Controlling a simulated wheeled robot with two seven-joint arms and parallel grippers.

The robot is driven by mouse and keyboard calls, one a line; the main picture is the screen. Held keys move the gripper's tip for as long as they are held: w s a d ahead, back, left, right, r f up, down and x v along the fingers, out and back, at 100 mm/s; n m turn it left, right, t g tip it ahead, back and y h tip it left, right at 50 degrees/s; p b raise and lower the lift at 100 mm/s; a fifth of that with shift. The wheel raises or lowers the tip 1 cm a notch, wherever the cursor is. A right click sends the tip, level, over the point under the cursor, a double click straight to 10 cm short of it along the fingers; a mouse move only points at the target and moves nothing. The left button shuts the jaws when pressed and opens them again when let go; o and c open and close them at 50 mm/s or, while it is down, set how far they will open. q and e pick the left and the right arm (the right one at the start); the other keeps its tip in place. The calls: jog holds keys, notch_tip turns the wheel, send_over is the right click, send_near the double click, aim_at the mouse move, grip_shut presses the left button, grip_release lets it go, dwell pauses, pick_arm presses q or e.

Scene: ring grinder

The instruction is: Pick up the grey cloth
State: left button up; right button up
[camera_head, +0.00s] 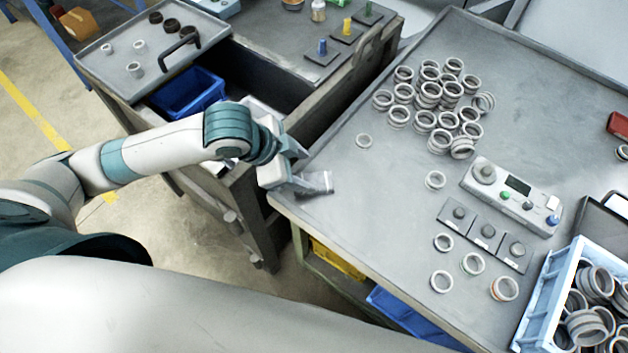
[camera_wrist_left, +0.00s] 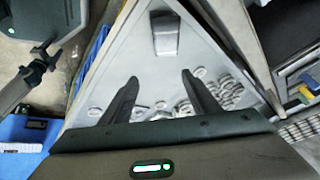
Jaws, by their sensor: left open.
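The grey cloth (camera_head: 318,183) lies at the left corner of the grey table, partly hidden by my left gripper in the head view. In the left wrist view a small grey piece that looks like the cloth (camera_wrist_left: 165,35) lies beyond the fingertips, near the table corner. My left gripper (camera_head: 303,170) is beside and over the cloth in the head view. In the left wrist view its two fingers (camera_wrist_left: 160,77) are apart with nothing between them. Whether a finger touches the cloth I cannot tell. My right gripper is in neither view.
A control box (camera_head: 510,195) and a light blue crate (camera_head: 548,290) of rings are to the right. A dark cart (camera_head: 330,80) with a blue bin (camera_head: 188,92) stands left.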

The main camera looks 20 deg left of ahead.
pick_arm(q)
jog(key=shift+m+g+y, duration=0.3)
jog(key=shift+m+y, duration=0.1)
jog(key=shift+y, duration=0.1)
jog(key=a, duration=0.1)
jog(key=a+r, duration=0.1)
jog(key=a, duration=0.1)
jog(key=a+r, duration=0.1)
jog(key=shift+a, duration=0.15)
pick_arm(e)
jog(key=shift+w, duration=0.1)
pick_arm(q)
jog(key=p, duration=0.2)
send_over(314, 181)
jog(key=s+a, duration=0.2)
jog(key=f, duration=1.1)
jog(key=shift+d, duration=0.2)
jog(key=shift+w, duration=0.1)
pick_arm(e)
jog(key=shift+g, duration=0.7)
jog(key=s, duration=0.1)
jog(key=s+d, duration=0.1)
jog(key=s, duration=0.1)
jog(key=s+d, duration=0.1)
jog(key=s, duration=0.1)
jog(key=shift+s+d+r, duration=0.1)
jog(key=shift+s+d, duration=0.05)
